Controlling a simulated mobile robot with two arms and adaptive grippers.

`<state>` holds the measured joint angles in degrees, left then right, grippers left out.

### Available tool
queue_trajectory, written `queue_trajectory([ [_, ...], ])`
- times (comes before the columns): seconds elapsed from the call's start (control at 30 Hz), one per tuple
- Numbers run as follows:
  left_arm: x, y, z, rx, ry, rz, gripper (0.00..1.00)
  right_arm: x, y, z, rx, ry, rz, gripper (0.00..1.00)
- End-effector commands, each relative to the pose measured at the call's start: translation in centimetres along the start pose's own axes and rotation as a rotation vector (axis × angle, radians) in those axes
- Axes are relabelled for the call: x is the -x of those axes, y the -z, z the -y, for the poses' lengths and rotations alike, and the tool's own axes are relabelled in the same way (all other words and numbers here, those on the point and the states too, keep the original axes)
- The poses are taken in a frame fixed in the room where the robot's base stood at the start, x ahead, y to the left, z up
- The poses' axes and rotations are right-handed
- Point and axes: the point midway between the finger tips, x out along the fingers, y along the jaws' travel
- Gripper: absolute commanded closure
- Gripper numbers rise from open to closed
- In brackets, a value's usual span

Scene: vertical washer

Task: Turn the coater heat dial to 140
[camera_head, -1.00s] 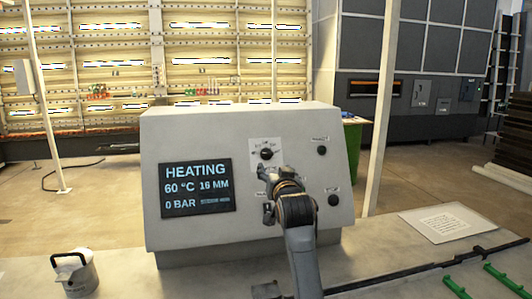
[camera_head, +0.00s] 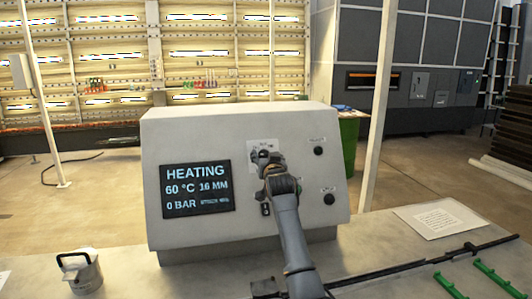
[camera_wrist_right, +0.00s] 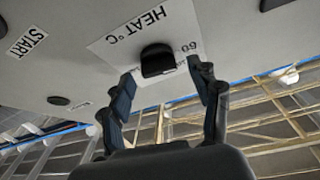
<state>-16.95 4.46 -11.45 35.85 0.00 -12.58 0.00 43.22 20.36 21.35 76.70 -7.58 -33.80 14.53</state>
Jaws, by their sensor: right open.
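The heat dial is a black knob (camera_wrist_right: 158,60) on a white plate marked HEAT °C in the right wrist view, with a 60 mark beside it. In the head view its white plate (camera_head: 254,146) is on the sloped panel front, and my right gripper (camera_head: 264,160) largely covers the knob. In the right wrist view my right gripper (camera_wrist_right: 162,80) is open, with one finger on each side of the knob, apparently just short of it. The screen (camera_head: 197,188) reads HEATING, 60 °C, 16 MM, 0 BAR. My left gripper is not in view.
The grey console (camera_head: 160,245) carries other black knobs (camera_head: 318,151) right of the dial. A START label (camera_wrist_right: 28,42) shows in the right wrist view.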

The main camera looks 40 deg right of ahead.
Motion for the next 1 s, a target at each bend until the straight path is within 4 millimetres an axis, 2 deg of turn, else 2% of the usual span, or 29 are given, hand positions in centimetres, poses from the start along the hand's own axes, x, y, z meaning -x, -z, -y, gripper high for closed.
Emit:
queue_trajectory([
  [0.2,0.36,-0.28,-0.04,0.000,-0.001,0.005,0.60,-0.92,0.03,0.01,0.000,0.000,0.000,0.38],
  [0.47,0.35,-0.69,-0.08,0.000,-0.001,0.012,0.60,-0.98,0.01,0.01,0.001,0.000,-0.001,0.38],
  [0.57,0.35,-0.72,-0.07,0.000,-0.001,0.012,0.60,-0.97,0.01,0.00,0.001,0.000,-0.001,0.54],
  [0.73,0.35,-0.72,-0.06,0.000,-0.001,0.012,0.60,-0.96,0.00,0.00,0.001,0.000,-0.001,0.89],
  [0.77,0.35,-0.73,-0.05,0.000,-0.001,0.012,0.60,-0.96,0.00,0.00,0.001,0.000,-0.001,0.92],
  [1.0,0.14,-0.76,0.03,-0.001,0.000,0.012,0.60,-0.96,-0.05,0.05,-0.017,-0.008,-0.001,0.92],
])
